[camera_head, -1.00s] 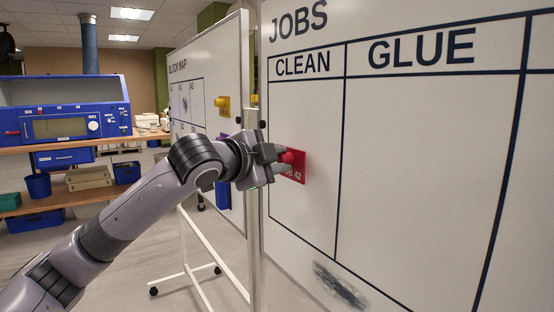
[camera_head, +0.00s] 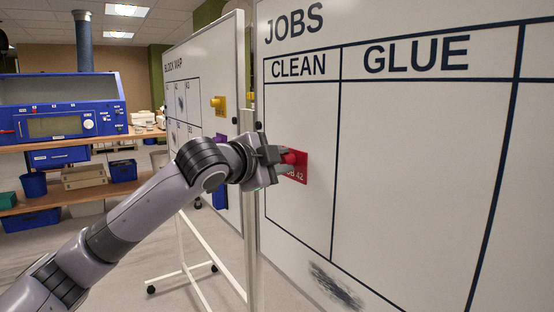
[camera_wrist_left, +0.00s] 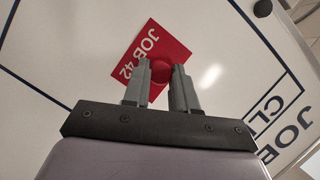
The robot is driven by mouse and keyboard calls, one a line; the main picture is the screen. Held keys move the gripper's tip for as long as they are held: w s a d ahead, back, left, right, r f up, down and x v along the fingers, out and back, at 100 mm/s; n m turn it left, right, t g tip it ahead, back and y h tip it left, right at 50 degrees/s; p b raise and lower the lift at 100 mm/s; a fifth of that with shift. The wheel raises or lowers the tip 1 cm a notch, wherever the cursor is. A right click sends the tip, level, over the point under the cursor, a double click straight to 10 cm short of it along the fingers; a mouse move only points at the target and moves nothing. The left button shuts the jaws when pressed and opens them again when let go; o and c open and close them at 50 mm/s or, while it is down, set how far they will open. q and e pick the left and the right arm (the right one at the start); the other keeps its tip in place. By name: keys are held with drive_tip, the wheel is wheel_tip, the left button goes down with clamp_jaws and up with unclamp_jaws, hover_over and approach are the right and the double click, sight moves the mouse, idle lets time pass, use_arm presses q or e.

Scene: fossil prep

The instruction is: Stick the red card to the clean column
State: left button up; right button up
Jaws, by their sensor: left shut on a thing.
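The red card (camera_head: 297,172), marked JOB 42, is at the JOBS whiteboard (camera_head: 420,170), within the clean column (camera_head: 300,125) below the CLEAN heading. It looks flat against the board, though I cannot tell whether it touches. My left gripper (camera_head: 280,160) is shut on the card's round red knob. In the left wrist view the card (camera_wrist_left: 135,47) shows beyond my fingers (camera_wrist_left: 160,80), tilted, with the red knob (camera_wrist_left: 161,72) between the fingertips. Part of the card is hidden behind the fingers. My right gripper is not in view.
The glue column (camera_head: 420,150) to the right is empty. A dark smudge (camera_head: 335,287) marks the board low down. A second whiteboard (camera_head: 205,90) with yellow, purple and blue pieces stands behind on a wheeled frame. A blue cabinet (camera_head: 60,108) sits on a bench at left.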

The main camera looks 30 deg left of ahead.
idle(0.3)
use_arm(q)
drive_tip(key=o, duration=0.8)
drive_tip(key=shift+o, duration=0.2)
drive_tip(key=s+a+b, duration=0.2)
drive_tip(key=s, duration=0.4)
drive_tip(key=shift+s+a, duration=0.25)
drive_tip(key=shift+a, duration=0.1)
